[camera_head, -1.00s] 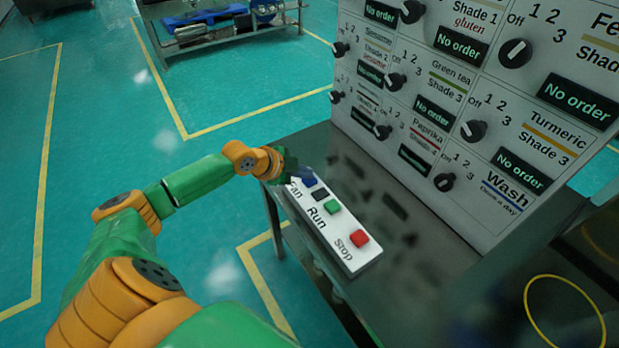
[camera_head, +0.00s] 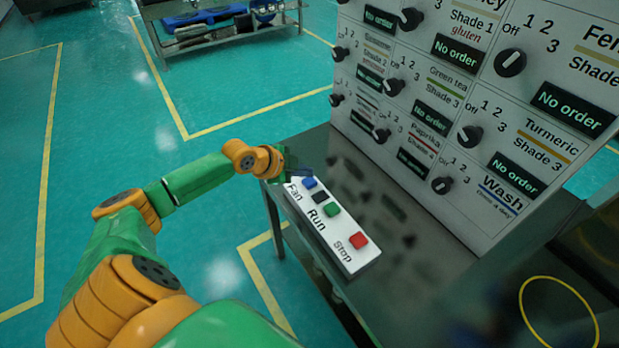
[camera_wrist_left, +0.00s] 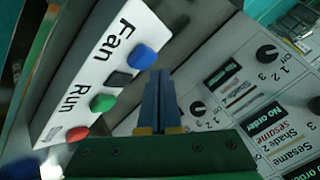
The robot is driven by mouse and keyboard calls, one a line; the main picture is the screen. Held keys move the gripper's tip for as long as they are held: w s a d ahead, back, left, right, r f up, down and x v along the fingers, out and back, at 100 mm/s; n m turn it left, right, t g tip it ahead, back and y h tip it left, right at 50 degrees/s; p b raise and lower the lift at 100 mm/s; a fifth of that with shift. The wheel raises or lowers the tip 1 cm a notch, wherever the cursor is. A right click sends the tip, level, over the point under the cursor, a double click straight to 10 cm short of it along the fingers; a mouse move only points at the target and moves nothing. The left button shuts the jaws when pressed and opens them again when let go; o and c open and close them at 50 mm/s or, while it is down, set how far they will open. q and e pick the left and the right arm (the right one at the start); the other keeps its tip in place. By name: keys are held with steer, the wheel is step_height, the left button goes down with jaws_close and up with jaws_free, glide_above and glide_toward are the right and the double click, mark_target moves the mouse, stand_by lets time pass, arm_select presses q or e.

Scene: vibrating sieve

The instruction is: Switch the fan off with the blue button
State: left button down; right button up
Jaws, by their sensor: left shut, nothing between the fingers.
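The blue button (camera_head: 310,183) is at the far end of the white button panel (camera_head: 343,257), beside the word Fan. It also shows in the left wrist view (camera_wrist_left: 143,57). My left gripper (camera_head: 303,171) is just beyond the panel's far end, close to the blue button. Its blue fingers (camera_wrist_left: 159,76) are shut together and empty, with the tips just right of the button in the left wrist view. They look apart from it, but I cannot judge the height gap. My right gripper is out of view.
A black square (camera_head: 320,197), a green button (camera_head: 332,209) and a red button (camera_head: 359,241) follow along the panel. An upright board with several black knobs (camera_head: 510,63) stands behind on the metal table (camera_head: 420,262). Open floor lies left.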

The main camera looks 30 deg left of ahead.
mark_target(305, 182)
arm_select(q)
step_height(305, 182, up, 5)
steer(key=p, duration=0.5)
steer(key=shift+r, duration=0.1)
stand_by(0.3)
